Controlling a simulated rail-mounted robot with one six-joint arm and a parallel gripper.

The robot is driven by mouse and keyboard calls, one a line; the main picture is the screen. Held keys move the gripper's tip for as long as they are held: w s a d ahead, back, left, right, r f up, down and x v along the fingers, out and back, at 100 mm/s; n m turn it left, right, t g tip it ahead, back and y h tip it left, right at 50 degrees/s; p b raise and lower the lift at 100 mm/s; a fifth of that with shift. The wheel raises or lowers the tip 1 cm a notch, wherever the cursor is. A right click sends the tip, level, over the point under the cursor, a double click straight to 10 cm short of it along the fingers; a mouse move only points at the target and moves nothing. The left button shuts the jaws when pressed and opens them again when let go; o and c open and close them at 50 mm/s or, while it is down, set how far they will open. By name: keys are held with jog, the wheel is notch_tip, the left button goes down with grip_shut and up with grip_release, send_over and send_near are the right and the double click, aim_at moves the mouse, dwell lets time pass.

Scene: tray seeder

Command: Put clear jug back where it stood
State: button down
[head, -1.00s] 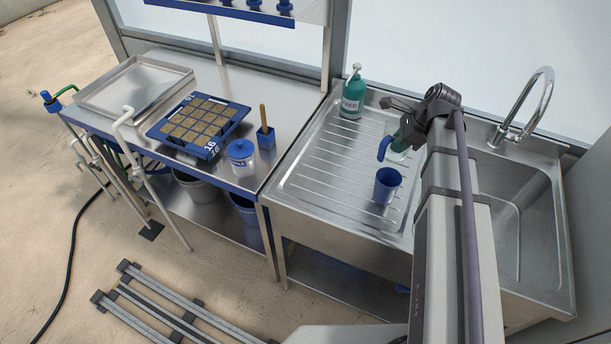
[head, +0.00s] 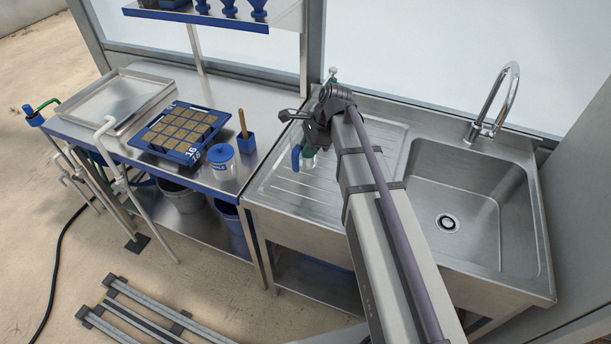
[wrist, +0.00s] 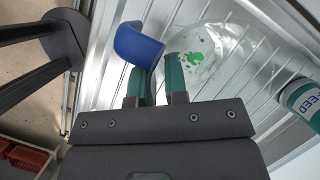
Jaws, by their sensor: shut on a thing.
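My gripper (head: 312,150) is shut on the clear jug (head: 308,162), over the ribbed draining board (head: 275,192) left of the sink. The jug's blue handle (head: 297,156) points left in the head view. In the wrist view the teal fingers (wrist: 160,80) are at the handle side, with the blue handle (wrist: 138,45) beside them and the clear jug body (wrist: 215,60) with a green print beyond. Whether the jug's base touches the board cannot be told.
A green-labelled feed bottle (wrist: 302,98) stands to the jug's right in the wrist view; only its pump top (head: 332,72) shows in the head view. The sink basin (head: 475,215) is empty.

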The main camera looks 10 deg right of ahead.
aim_at(310, 161)
notch_tip(310, 161, down, 7)
jog(key=b, duration=0.5)
jog(key=shift+r, duration=0.25)
jog(key=shift+f, duration=0.25)
jog(key=c, duration=1.1)
grip_release()
jog(key=shift+r, duration=0.1)
jog(key=shift+c, duration=0.2)
